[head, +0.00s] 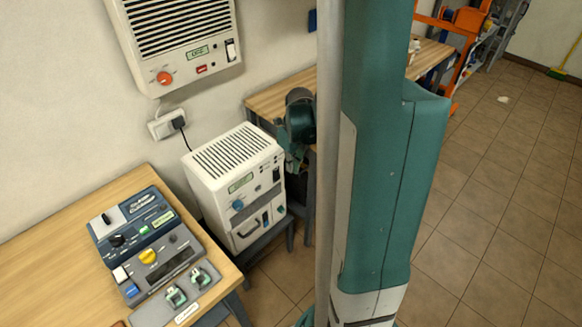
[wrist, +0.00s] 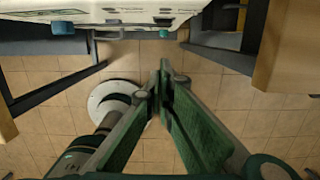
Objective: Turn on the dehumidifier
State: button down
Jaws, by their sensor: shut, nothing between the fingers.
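A white box-shaped unit (head: 222,172), which looks like the dehumidifier, stands on a low dark stand between the two tables. It has a top grille, a small display (head: 240,183), a blue knob (head: 237,205), a dark switch (head: 276,174) and a lower panel with a handle. Its labels are too small to read. In the wrist view its front edge (wrist: 120,12) spans the top, with a blue knob (wrist: 62,28) protruding. My gripper (wrist: 165,68) is shut and empty, its fingertips apart from the unit. In the head view my gripper is by the unit's right side, partly hidden.
A wall unit (head: 185,80) with a red knob hangs above a socket (head: 167,124). A wooden table (head: 60,225) with control boxes stands at left. Another wooden table (head: 275,98) is behind my arm. Tiled floor (head: 500,220) is open at right.

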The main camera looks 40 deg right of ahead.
aim_at(277, 176)
jog(key=shift+f, duration=0.1)
jog(key=shift+s+f, duration=0.2)
jog(key=shift+f, duration=0.45)
jog(key=shift+f, duration=0.1)
jog(key=w+f+b, duration=0.4)
jog(key=w+f, duration=0.1)
jog(key=f, duration=0.5)
jog(key=shift+f, duration=0.15)
dwell(0.4)
jog(key=shift+w, duration=0.1)
